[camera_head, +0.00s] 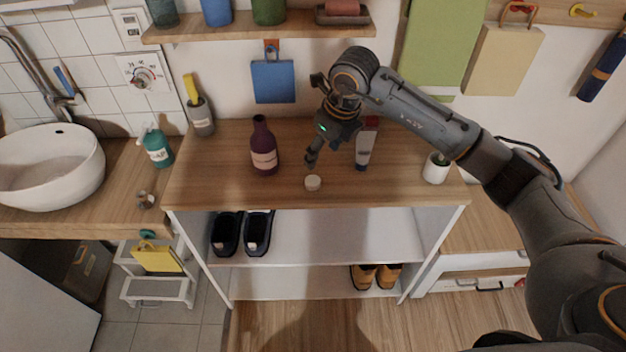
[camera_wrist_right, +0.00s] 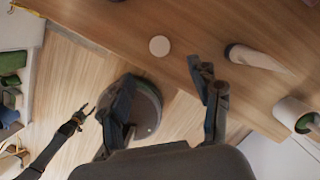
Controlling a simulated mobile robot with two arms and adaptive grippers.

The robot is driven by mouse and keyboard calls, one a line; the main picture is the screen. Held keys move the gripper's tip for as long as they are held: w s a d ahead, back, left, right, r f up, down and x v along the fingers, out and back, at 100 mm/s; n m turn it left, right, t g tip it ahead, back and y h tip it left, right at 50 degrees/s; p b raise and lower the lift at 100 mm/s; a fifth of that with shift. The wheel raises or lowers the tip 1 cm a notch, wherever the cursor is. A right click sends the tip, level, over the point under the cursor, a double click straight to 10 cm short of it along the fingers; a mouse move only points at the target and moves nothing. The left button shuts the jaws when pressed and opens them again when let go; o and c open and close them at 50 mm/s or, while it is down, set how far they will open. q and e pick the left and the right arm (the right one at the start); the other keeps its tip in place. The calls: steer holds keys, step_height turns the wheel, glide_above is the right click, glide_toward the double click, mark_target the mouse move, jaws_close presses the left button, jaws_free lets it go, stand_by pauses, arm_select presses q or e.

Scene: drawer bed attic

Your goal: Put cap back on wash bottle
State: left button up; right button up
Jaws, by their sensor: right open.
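A dark maroon bottle (camera_head: 264,148) with a pale label stands upright on the wooden shelf top, and no cap shows on its neck. A small round pale cap (camera_head: 312,183) lies near the front edge, to the right of the bottle. It also shows in the right wrist view (camera_wrist_right: 159,46). My right gripper (camera_head: 311,161) is open and empty, above and just behind the cap, pointing down. In the wrist view the cap lies beyond the gap between its fingers (camera_wrist_right: 162,75). My left gripper (camera_wrist_right: 78,116) shows small in the wrist view, too small to read.
A white tube with a dark base (camera_head: 364,148) stands right of my gripper. A grey holder (camera_head: 201,117) stands at the back left. A wall shelf (camera_head: 250,32) hangs above. The front middle is mostly clear.

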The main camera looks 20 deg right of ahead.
glide_above(313, 180)
steer(key=s, duration=0.2)
steer(key=f, duration=0.4)
steer(key=shift+w+d+f+p, duration=0.2)
steer(key=shift+d+f+p, duration=0.15)
steer(key=shift+d, duration=0.05)
arm_select(q)
steer(key=shift+w+d+r, duration=0.3)
steer(key=shift+w+r, duration=0.15)
arm_select(e)
steer(key=shift+w+f, duration=0.15)
steer(key=shift+f, duration=0.35)
steer(key=p+x, duration=0.1)
steer(key=x, duration=0.3)
steer(key=shift+f+p, duration=0.35)
steer(key=shift+f, duration=0.3)
arm_select(q)
steer(key=shift+s+r, duration=0.1)
steer(key=shift+r, duration=0.75)
steer(key=shift+a, duration=0.1)
arm_select(e)
steer(key=c, duration=0.8)
